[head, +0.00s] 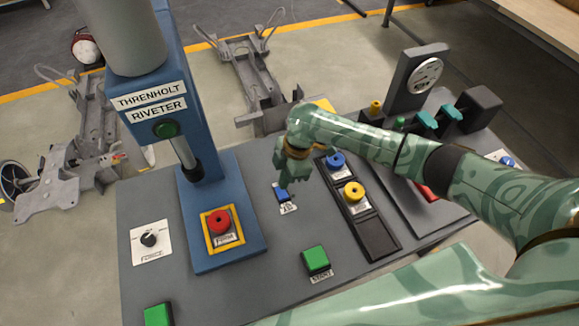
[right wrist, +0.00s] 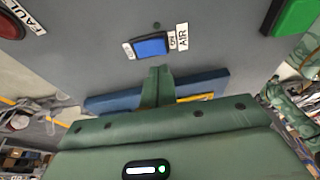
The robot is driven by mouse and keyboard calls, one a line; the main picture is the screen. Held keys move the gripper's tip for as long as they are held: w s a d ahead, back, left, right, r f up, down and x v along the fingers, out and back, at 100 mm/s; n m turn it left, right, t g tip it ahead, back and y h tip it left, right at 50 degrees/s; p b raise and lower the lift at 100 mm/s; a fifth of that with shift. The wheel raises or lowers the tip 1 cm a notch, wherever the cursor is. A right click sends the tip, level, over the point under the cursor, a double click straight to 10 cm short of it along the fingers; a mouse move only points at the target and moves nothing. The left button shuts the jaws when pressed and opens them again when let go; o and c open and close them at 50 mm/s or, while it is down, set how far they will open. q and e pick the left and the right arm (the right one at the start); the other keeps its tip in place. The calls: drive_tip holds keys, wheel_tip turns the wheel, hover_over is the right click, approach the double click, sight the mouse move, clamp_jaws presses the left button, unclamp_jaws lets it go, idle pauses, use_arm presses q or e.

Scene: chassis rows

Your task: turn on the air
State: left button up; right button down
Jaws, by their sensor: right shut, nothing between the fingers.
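The air switch is a small blue rocker (head: 282,194) on the grey console top, with white labels around it. In the right wrist view the blue rocker (right wrist: 151,46) shows between small white labels, and the one at its right reads AIR. My right gripper (head: 284,183) points down at the switch in the head view, its tip close to it. In the right wrist view my right gripper's fingers (right wrist: 156,84) are shut together and empty, just below the rocker. I cannot tell whether they touch it. My left gripper is in neither view.
A blue riveter (head: 190,130) stands left of the switch, with a red button (head: 219,221) on its base. A green START button (head: 315,260) lies in front. Blue (head: 335,160) and yellow (head: 354,192) buttons sit to the right. A dial knob (head: 148,240) is far left.

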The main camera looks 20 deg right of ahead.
sight(283, 197)
drive_tip(key=f, duration=0.2)
drive_tip(key=f+b, duration=0.1)
drive_tip(key=f, duration=0.1)
drive_tip(key=shift+s, duration=0.25)
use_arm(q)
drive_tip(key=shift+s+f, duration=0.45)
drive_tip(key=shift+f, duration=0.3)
use_arm(e)
drive_tip(key=shift+s+f, duration=0.1)
drive_tip(key=shift+s, duration=0.05)
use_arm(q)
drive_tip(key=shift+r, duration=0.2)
use_arm(e)
drive_tip(key=shift+f, duration=0.15)
drive_tip(key=shift+w, duration=0.2)
drive_tip(key=shift+w+r, duration=0.25)
drive_tip(key=shift+w, duration=0.35)
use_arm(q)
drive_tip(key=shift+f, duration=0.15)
